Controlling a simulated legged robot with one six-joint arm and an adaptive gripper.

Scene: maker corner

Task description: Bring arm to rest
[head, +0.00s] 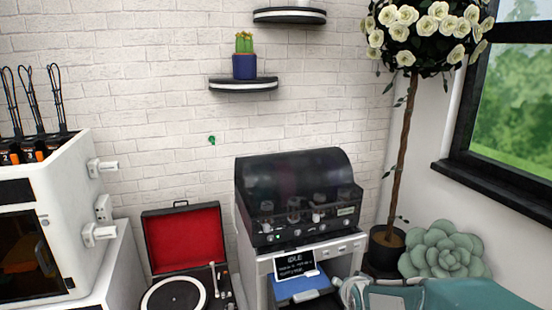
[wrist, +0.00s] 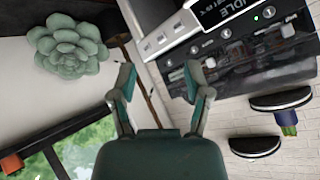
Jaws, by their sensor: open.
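My gripper (wrist: 159,78) is open in the wrist view, with its two fingers apart and nothing between them. In the head view, my gripper (head: 352,290) and teal arm are at the bottom right, partly cut off by the frame edge. The gripper is in front of the white cabinet's lower right side. The wrist view is turned nearly upside down.
A dark-lidded machine (head: 298,200) sits on a white cabinet with an "IDLE" screen (head: 294,263). A red-lined turntable (head: 183,250), a white printer (head: 60,200), a succulent (head: 442,252) and a potted rose tree (head: 405,150) stand around. A window (head: 515,120) is at right.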

